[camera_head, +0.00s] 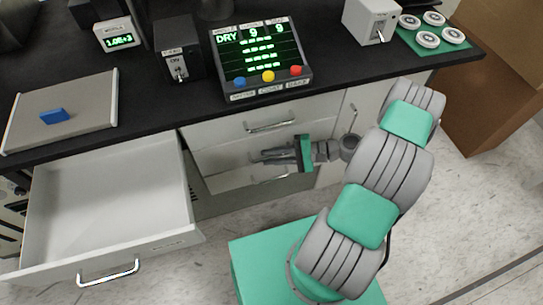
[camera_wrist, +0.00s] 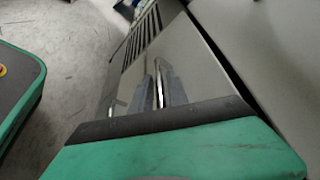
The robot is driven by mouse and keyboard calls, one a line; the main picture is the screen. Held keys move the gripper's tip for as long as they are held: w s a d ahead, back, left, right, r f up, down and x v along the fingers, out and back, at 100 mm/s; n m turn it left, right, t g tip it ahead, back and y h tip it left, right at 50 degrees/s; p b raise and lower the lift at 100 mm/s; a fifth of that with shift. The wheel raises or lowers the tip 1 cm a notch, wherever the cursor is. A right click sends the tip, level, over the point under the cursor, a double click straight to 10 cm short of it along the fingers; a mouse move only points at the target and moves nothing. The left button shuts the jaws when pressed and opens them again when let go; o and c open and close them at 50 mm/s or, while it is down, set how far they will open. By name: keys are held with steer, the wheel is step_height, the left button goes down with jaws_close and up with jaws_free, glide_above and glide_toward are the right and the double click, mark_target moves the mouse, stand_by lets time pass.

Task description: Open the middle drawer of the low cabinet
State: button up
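The low cabinet (camera_head: 222,133) stands under the black counter, its stacked drawer fronts facing me. The top drawer handle (camera_head: 270,127) and a lower handle (camera_head: 272,179) show in the head view. My gripper (camera_head: 262,156) is in front of the middle drawer front (camera_head: 215,158) between them, fingers pointing left, and covers much of that drawer. The drawer looks shut. In the wrist view my gripper (camera_wrist: 160,90) shows two fingers with a gap. A bright handle bar (camera_wrist: 159,80) lies between or just behind them; I cannot tell whether they touch it.
A white drawer (camera_head: 110,200) at the left stands pulled out and empty. A control panel (camera_head: 262,60), a grey board (camera_head: 85,105) with a blue block (camera_head: 54,116), and boxes stand on the counter (camera_head: 140,75). Brown cartons (camera_head: 495,105) stand at right.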

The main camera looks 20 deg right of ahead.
jaws_close()
stand_by(1.4)
